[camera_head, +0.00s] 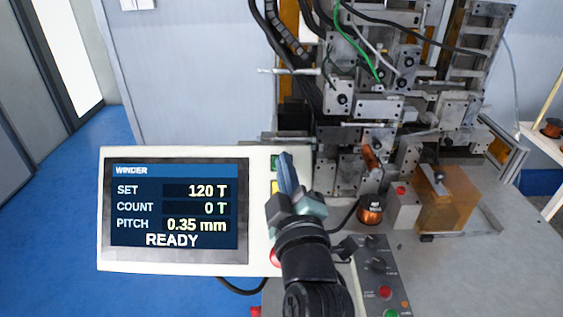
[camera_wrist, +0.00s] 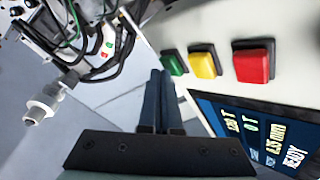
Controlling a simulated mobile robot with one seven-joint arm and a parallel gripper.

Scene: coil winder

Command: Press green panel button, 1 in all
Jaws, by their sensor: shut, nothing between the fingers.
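The winder's white panel (camera_head: 175,267) carries a screen and a column of square buttons on its right. The green panel button (camera_head: 275,161) is at the top, partly covered by my gripper (camera_head: 286,157). In the wrist view the green button (camera_wrist: 174,62) shows just right of my shut, empty fingertips (camera_wrist: 160,75), which overlap its edge. I cannot tell whether they touch it. The yellow button (camera_wrist: 204,62) and the red button (camera_wrist: 254,62) lie further right. The screen (camera_head: 178,205) reads SET 120 T, COUNT 0 T, PITCH 0.35 mm and READY.
The winding machine (camera_head: 375,100) stands behind and right of the panel, with cables hanging over it. A copper coil (camera_head: 371,210) and an amber block (camera_head: 446,200) are on the bench. A grey control box (camera_head: 370,270) with knobs and its own red and green buttons is right of my arm.

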